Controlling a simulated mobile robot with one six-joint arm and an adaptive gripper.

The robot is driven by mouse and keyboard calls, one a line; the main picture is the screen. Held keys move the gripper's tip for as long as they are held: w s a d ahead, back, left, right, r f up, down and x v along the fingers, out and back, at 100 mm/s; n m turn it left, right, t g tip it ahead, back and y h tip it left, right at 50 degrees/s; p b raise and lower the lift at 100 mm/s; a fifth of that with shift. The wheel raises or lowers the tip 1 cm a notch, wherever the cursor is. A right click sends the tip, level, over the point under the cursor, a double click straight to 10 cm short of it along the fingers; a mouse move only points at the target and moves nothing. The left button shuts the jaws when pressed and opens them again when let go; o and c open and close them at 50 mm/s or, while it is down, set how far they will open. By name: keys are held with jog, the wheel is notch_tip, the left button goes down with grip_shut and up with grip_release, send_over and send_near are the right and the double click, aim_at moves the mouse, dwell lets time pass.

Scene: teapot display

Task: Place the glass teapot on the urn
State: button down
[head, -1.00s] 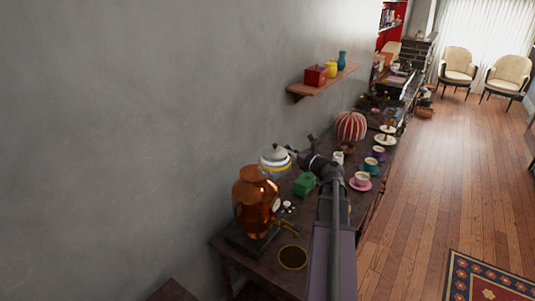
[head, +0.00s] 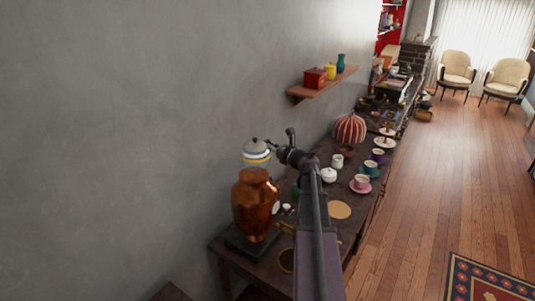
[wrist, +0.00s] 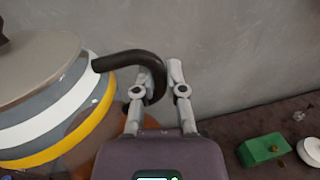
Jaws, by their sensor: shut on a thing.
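The glass teapot (head: 256,152) has a grey lid, white and yellow bands and a black handle. It is upright directly above the copper urn (head: 252,205) in the head view; I cannot tell whether they touch. The teapot fills the left of the wrist view (wrist: 45,100), with its handle (wrist: 125,60) reaching between my fingers. My gripper (wrist: 160,80) is shut on that handle, at the teapot's right side. The urn stands upright on a dark base at the table's near end. Copper colour shows below the teapot in the wrist view.
A green box (wrist: 264,149) and a white dish (wrist: 309,152) lie on the table. A white pot (head: 328,175), cups and a striped cosy (head: 348,129) stand farther along. The grey wall is close on the left. A shelf (head: 325,84) with small jars juts from it.

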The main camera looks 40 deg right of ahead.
jog(key=shift+w+a+f+b, duration=0.1)
jog(key=shift+w+f+b, duration=0.25)
jog(key=shift+f+b, duration=0.55)
jog(key=shift+w+f+b, duration=0.3)
jog(key=shift+f+b, duration=0.6)
jog(key=shift+f, duration=0.15)
jog(key=c, duration=0.7)
grip_release()
jog(key=s+d, duration=0.1)
jog(key=s, duration=1.1)
jog(key=shift+d, duration=0.3)
